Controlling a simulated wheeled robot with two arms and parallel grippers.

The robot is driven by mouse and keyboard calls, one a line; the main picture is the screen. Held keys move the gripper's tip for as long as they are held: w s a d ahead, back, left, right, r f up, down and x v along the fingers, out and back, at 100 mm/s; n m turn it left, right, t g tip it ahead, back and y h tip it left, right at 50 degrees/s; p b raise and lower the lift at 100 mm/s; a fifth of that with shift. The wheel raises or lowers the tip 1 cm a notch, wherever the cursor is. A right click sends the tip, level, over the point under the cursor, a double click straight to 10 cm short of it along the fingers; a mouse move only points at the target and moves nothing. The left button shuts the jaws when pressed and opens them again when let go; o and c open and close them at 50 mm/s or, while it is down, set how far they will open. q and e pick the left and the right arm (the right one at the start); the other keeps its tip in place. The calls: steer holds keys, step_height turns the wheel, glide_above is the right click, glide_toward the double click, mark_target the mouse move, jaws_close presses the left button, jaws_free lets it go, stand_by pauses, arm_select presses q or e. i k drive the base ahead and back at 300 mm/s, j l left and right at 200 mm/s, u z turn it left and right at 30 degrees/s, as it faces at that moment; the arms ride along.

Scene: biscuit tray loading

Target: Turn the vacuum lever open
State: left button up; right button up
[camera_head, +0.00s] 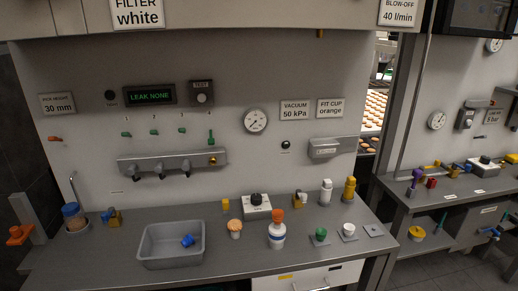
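I cannot tell for certain which part is the vacuum lever. A row of small green levers stands above the grey manifold (172,164) on the back panel. The rightmost green lever (211,137) looks longer and upright, above a brass-coloured fitting (212,160). A small orange-red lever (55,139) sits on the panel at far left, under a "30 mm" label. A sign reading "VACUUM 50 kPa" (296,110) is right of a round dial gauge (254,120). Neither gripper shows in the head view.
The grey bench (115,265) holds a grey bin (150,257) with a blue piece (188,241), an orange-capped bottle (277,232), a black-knobbed box (257,206) and several small coloured parts. A display (149,95) reads "LEAK NONE". A second bench (465,190) stands at right.

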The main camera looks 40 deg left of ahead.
mark_target(105, 217)
steer(key=u, duration=2.35)
